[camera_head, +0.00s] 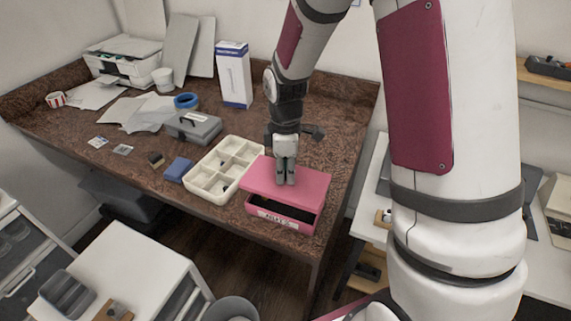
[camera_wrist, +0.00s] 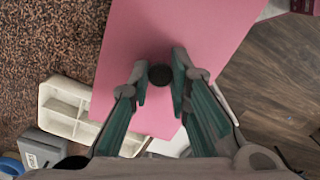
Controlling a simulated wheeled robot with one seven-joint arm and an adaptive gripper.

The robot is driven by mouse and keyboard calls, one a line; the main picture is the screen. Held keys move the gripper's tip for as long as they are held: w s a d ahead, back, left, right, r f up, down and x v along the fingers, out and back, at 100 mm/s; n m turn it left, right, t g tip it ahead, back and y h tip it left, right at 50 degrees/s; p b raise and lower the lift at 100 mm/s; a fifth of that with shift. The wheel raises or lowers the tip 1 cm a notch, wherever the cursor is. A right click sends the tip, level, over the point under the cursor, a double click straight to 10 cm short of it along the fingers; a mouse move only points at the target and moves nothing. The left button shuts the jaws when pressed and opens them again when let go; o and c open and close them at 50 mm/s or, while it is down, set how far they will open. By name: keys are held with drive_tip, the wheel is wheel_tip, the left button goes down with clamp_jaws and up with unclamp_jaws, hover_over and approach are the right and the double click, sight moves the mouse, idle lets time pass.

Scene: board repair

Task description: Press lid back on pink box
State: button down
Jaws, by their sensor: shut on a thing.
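The pink lid (camera_head: 310,187) is above the pink box (camera_head: 301,227), near the counter's front right corner. A dark gap shows along the front between the lid and the box's labelled front wall, so the lid is not flush there. My gripper (camera_head: 286,180) points down over the lid's middle. In the wrist view, my gripper (camera_wrist: 160,73) has its fingertips on either side of a dark round knob (camera_wrist: 160,75) on the lid (camera_wrist: 175,28) and is shut on it. The lid hides most of the box's inside and rear edge.
A cream compartment tray (camera_head: 207,193) stands close to the left of the box. A blue block (camera_head: 178,169), a grey case (camera_head: 193,127) and blue tape (camera_head: 186,101) are farther left. A white carton (camera_head: 234,76) stands behind. The counter's edge is close in front and right.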

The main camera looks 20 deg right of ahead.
drive_tip(key=shift+w+f+b, duration=0.15)
drive_tip(key=shift+f+b, duration=0.75)
drive_tip(key=shift+f, duration=1)
drive_tip(key=shift+f+b, duration=0.4)
drive_tip(key=shift+f, duration=0.8)
drive_tip(key=shift+f, duration=0.9)
idle(0.6)
drive_tip(key=c, duration=0.9)
unclamp_jaws()
drive_tip(key=shift+c, duration=0.2)
drive_tip(key=shift+r, duration=0.1)
drive_tip(key=shift+r+p, duration=1.7)
drive_tip(key=shift+r, duration=1.75)
